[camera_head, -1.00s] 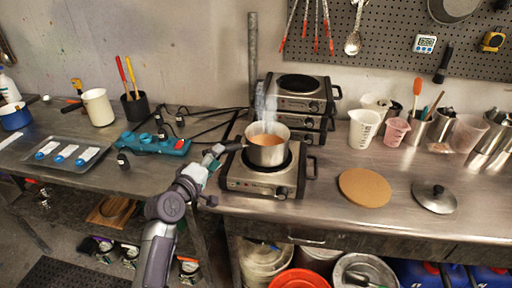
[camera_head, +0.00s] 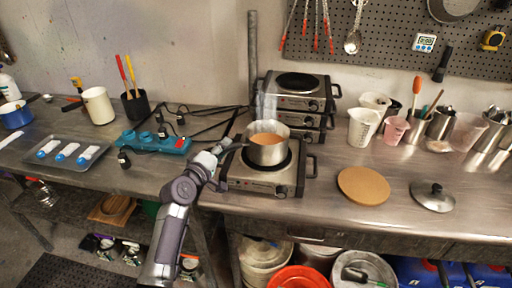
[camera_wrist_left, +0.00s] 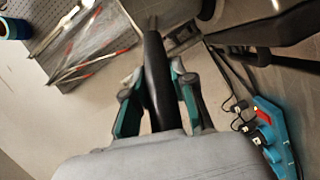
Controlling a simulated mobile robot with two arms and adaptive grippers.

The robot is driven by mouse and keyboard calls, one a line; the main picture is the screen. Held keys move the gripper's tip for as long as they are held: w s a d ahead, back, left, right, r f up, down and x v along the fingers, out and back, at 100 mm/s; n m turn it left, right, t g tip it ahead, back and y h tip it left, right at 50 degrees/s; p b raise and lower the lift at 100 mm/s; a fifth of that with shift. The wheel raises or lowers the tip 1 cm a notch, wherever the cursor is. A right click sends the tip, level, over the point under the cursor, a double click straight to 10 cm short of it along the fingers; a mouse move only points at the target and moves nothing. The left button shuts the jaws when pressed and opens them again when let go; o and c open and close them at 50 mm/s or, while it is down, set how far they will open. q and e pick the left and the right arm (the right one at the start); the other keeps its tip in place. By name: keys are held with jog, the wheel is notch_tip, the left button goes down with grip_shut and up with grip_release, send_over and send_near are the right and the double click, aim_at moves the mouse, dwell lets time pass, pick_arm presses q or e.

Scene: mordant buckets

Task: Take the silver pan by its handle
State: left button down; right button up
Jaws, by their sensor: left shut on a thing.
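The silver pan (camera_head: 268,154) holds an orange-brown liquid and stands upright on the front hot plate (camera_head: 262,182), with faint steam above it. Its handle points left toward my left gripper (camera_head: 226,146). In the left wrist view the dark handle (camera_wrist_left: 156,75) runs between the two teal fingers of my left gripper (camera_wrist_left: 155,92), which are shut on it. The pan's body is mostly out of that view. In the head view the gripper covers much of the handle. My right gripper is not in view.
Stacked hot plates (camera_head: 298,90) stand behind the pan. A cork mat (camera_head: 364,186) and a lid (camera_head: 432,197) lie to the right. A teal power strip (camera_head: 155,143) with black cables lies left of my gripper. Beakers (camera_head: 363,127) stand at the back right.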

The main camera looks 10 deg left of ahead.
pick_arm(q)
jog(key=shift+r, duration=0.2)
jog(key=shift+w+r, duration=0.1)
jog(key=shift+r, duration=0.1)
